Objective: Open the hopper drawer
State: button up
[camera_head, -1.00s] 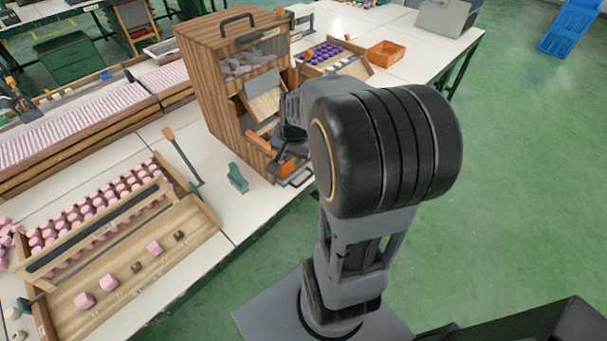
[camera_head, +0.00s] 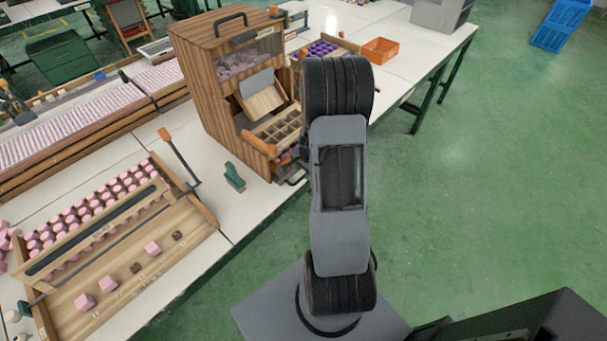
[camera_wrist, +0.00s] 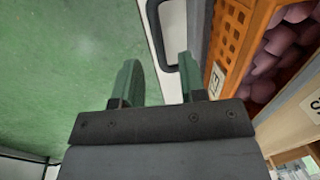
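The hopper (camera_head: 215,95) is a wooden cabinet with a top handle and a clear window showing pink pieces. Low on its front is the orange drawer, its perforated wall (camera_wrist: 231,35) in the wrist view with pink pieces behind it. A dark loop handle (camera_wrist: 157,38) shows there too, and in the camera_head view (camera_head: 294,178). My gripper (camera_wrist: 160,80) has two green fingers, apart and with nothing gripped. The handle's lower end appears between the fingertips, but I cannot tell whether it is touching. In the camera_head view my arm hides the gripper.
A compartment tray (camera_head: 281,128) sits in the hopper front above the drawer. A green clamp-like thing (camera_head: 234,177) stands on the white table left of it. A wooden board with pink pieces (camera_head: 160,265) lies nearer.

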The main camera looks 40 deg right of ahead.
jog(key=shift+w+f, duration=0.15)
jog(key=shift+f, duration=0.6)
jog(key=shift+w+f, duration=0.15)
jog(key=shift+f, duration=0.55)
grip_shut()
